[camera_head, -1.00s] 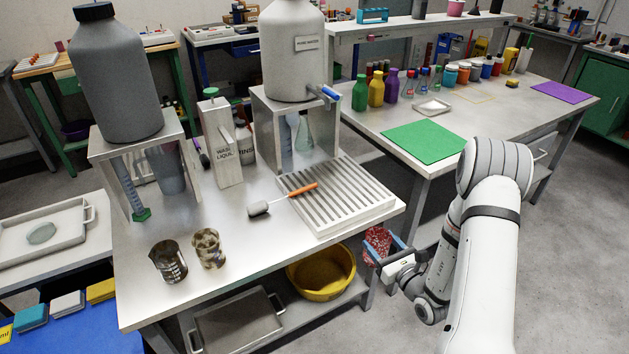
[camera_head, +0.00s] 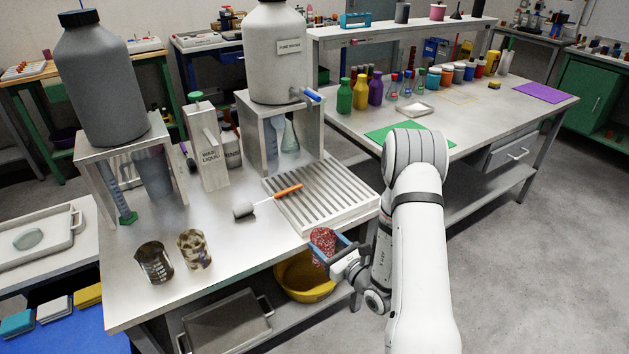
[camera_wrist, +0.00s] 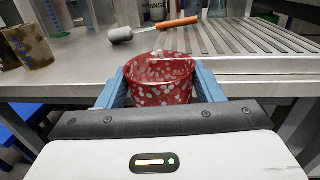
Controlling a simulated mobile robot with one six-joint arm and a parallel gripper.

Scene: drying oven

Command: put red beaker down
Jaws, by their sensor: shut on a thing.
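The red beaker (camera_head: 323,242) has pale speckles and is held upright between the blue fingers of my gripper (camera_head: 338,251). In the wrist view the red beaker (camera_wrist: 160,80) sits between both fingers of my gripper (camera_wrist: 160,92), which is shut on it. The beaker is at the front edge of the metal table (camera_head: 225,270), near the drying rack's front corner. I cannot tell whether its base is over the tabletop or just in front of it.
A slatted drying rack (camera_head: 320,205) and an orange-handled brush (camera_head: 265,203) lie behind the beaker. Two stained beakers (camera_head: 155,262) (camera_head: 194,250) stand to the left. A yellow basin (camera_head: 300,280) is on the shelf below.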

